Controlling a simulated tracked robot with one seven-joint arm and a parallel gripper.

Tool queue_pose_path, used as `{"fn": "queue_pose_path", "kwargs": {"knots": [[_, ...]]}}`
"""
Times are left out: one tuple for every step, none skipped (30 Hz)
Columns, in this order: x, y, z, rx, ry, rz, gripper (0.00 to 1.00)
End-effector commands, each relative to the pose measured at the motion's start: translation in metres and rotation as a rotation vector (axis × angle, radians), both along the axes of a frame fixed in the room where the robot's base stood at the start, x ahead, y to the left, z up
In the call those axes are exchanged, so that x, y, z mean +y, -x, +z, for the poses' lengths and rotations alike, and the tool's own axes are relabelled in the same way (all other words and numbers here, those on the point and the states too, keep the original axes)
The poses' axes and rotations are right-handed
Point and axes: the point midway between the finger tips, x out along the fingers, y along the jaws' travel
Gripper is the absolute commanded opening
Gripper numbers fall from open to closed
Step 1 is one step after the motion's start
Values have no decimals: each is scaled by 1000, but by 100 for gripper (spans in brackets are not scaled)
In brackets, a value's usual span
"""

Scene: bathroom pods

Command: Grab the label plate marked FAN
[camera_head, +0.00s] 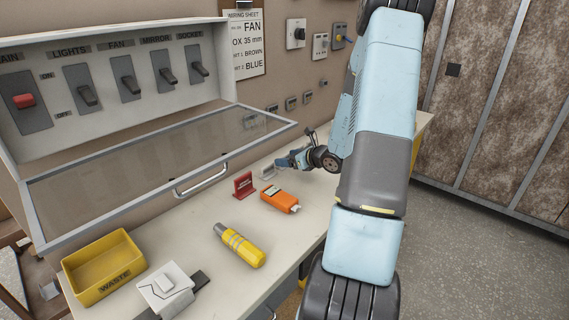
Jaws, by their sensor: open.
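My gripper (283,163) is small in the picture, low over the back of the worktop, and points left. It is open. A small pale piece (267,172) shows just at its tips; I cannot tell what it is or whether they touch. Several small grey plates (291,103) sit in a row on the back wall, above and behind my gripper. Their lettering is too small to read, so I cannot tell which is marked FAN. The word FAN also stands above a switch on the panel (116,44) and on the wiring sheet (247,38).
A red stand (243,185), an orange meter (280,199) and a yellow cylinder tool (240,246) lie on the worktop (205,228). A yellow waste bin (103,266) and a white box (166,288) stand at the front left. The panel's clear cover (165,165) juts out over the worktop.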

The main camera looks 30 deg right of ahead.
Motion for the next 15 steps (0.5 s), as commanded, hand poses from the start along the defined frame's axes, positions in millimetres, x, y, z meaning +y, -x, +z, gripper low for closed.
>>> {"fn": "queue_pose_path", "kwargs": {"knots": [[2, -5, -1, -1, -1, 2, 77], [3, -8, -3, 0, -1, 3, 77], [4, -12, -4, 2, -2, 2, 77], [5, -16, -6, 2, -1, 1, 77], [6, -21, -7, 1, -2, 1, 77], [8, -26, -8, 0, -3, 1, 77], [9, -29, -10, 1, -2, 2, 77], [10, -33, -12, 2, -2, 2, 77], [11, -36, -13, 1, -1, 1, 77], [12, -39, -14, 1, -1, 1, 77], [12, -40, -15, 1, -1, 1, 77], [13, -42, -15, 0, 0, 1, 77], [13, -42, -15, 0, 0, 1, 77], [13, -42, -15, 0, 0, 1, 77], [13, -42, -15, 0, 0, 0, 77]]}}
